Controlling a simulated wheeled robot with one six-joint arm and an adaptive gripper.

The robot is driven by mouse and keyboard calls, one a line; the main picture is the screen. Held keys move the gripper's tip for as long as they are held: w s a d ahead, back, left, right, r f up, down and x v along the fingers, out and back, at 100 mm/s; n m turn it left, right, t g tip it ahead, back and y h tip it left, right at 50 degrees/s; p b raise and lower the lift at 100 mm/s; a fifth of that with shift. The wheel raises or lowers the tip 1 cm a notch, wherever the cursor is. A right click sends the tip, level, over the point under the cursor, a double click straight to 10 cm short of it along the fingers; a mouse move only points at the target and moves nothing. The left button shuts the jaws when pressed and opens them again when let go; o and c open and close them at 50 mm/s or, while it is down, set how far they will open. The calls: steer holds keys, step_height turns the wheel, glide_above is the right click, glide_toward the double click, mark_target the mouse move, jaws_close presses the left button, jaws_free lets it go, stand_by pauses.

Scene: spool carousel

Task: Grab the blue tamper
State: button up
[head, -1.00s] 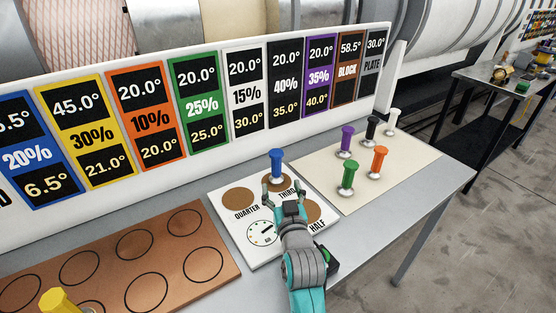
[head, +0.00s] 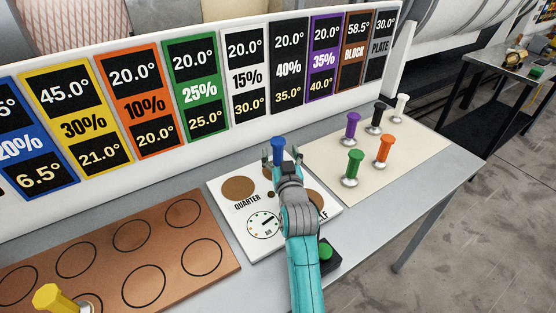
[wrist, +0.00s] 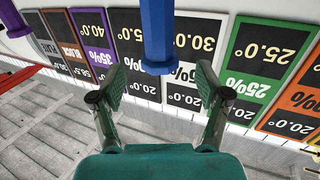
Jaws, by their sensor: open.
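The blue tamper (head: 278,147) stands upright at the back of the white board (head: 238,224), on or by a brown spot mostly hidden by my gripper. My gripper (head: 281,156) is open, its fingertips to either side of the blue handle in the head view. In the wrist view, the blue handle (wrist: 157,35) hangs from the top edge, just beyond and between the two open fingertips (wrist: 160,92). The fingers appear not to touch it. The tamper's base is hidden behind my gripper in the head view.
A cream mat (head: 330,163) at right holds green (head: 354,164), orange (head: 384,150), purple (head: 352,127), black (head: 376,116) and white (head: 401,106) tampers. A copper board (head: 215,236) with circles and a yellow tamper (head: 50,298) lies left. A sign panel (head: 225,140) stands behind.

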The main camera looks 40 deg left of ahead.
mark_target(279, 147)
steer(key=shift+x, duration=2.35)
steer(key=shift+r, duration=0.2)
steer(key=shift+c, duration=0.2)
jaws_close()
